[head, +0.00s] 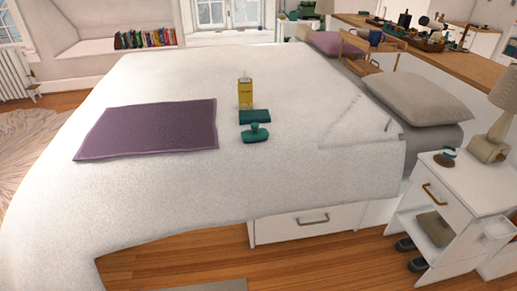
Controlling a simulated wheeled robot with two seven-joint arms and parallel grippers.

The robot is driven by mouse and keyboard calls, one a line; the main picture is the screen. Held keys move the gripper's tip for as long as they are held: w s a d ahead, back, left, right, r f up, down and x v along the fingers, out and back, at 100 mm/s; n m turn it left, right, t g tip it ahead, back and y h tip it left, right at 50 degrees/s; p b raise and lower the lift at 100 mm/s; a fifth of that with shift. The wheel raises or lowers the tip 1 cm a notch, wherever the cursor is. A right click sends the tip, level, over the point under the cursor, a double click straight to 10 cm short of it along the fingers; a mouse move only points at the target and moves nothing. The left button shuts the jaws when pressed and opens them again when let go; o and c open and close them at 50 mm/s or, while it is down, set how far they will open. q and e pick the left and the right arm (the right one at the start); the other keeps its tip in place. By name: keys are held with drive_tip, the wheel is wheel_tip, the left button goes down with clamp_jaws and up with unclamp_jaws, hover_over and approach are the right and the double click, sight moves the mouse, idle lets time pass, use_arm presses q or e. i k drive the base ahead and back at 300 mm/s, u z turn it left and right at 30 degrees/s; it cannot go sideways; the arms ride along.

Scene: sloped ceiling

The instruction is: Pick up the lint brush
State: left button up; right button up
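A teal object with a raised knob-like grip (255,134) lies on the white bed (190,195), right of the purple cloth. It looks like the lint brush, though its underside and bristles cannot be made out. A flat teal block (254,117) lies just behind it. A small teal and brown round item (447,157) sits on the white nightstand (465,182) at the right; it is too small to identify. Neither of my grippers shows in the head view.
A bottle of yellow liquid (245,94) stands behind the teal block. The purple cloth (150,130) lies flat to the left. Pillows (415,95) and a wooden tray stand (372,52) are at the right. A lamp (493,135) stands on the nightstand. Wooden floor (330,258) is clear before the bed.

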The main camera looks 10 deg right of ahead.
sight(256, 135)
drive_tip(key=u, duration=0.4)
drive_tip(key=i, duration=1.2)
drive_tip(key=u, duration=0.05)
